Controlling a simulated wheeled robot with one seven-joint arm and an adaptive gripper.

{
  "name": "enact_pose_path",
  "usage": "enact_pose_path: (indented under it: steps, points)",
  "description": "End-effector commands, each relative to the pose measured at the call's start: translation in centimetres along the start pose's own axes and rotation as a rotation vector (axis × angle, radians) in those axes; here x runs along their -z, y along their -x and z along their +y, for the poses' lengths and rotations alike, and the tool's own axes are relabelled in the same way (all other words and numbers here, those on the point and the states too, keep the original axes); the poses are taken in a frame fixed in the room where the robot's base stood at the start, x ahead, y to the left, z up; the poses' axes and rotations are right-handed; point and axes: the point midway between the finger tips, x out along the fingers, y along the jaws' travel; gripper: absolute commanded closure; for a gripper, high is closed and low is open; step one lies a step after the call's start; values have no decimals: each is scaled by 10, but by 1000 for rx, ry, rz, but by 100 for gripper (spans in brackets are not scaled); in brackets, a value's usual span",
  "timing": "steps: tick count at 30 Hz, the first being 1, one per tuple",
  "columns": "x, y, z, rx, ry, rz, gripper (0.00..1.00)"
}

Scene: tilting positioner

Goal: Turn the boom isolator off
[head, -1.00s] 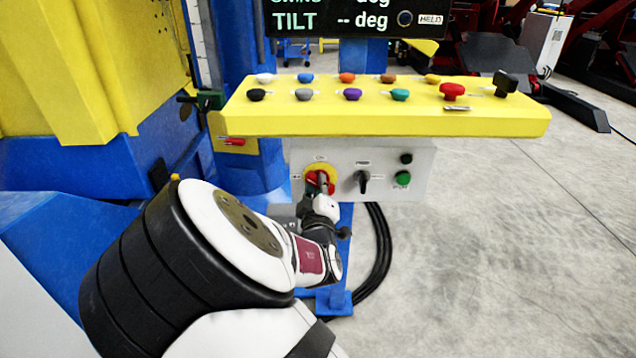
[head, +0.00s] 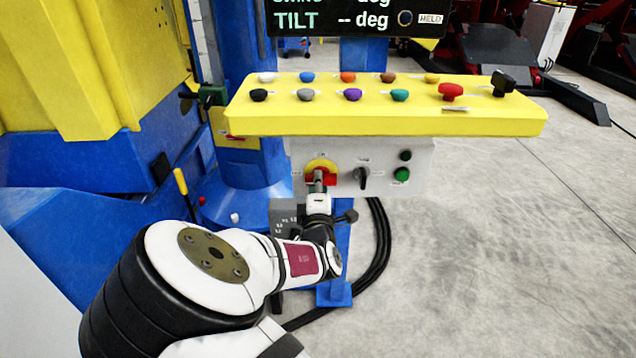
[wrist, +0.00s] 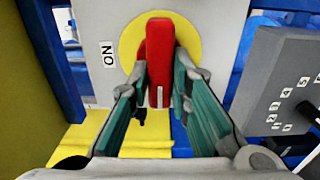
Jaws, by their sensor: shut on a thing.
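The boom isolator is a red handle (head: 327,180) on a yellow disc (head: 318,163), on the grey panel under the yellow console. In the head view an ON label is above it and a label, likely OFF, is at its left. My gripper (wrist: 160,82) is shut on the red handle (wrist: 160,48), one finger on each side. In the wrist view the ON label (wrist: 108,54) is left of the yellow disc (wrist: 190,40), and the handle runs top to bottom, at right angles to the ON direction. In the head view the handle looks roughly level, partly hidden by my gripper.
A black selector (head: 362,178) and green buttons (head: 402,174) are right of the isolator. The yellow console (head: 400,122) with coloured knobs overhangs it. A grey box (wrist: 280,85) is close by, below the panel. Black cables (head: 381,245) hang at the right.

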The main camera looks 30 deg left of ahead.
Motion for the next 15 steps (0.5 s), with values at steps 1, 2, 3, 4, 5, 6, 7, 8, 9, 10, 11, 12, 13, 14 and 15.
enact_pose_path:
  steps: [1, 2, 3, 4, 5, 6, 7, 8, 9, 10, 11, 12, 13, 14, 15]
  points:
    - [2, 0, 1, -2, 6, 4, 100]
    - [2, 0, 1, -2, 9, 4, 100]
    - [2, 0, 1, -2, 12, 4, 100]
    - [2, 0, 1, -2, 13, 4, 100]
    - [2, 0, 1, -2, 14, 4, 100]
    - [2, 0, 1, -2, 15, 4, 100]
    - [2, 0, 1, -2, 16, 4, 100]
    - [2, 0, 1, -2, 16, 4, 100]
    - [2, 0, 1, -2, 16, 4, 100]
    - [2, 0, 1, -2, 16, 4, 100]
    - [2, 0, 0, -2, 16, 4, 100]
    - [2, 0, 0, -2, 16, 4, 100]
    - [2, 0, 0, -2, 16, 4, 100]
    - [2, 0, 0, -2, 16, 4, 100]
    - [2, 0, 0, -2, 16, 5, 77]
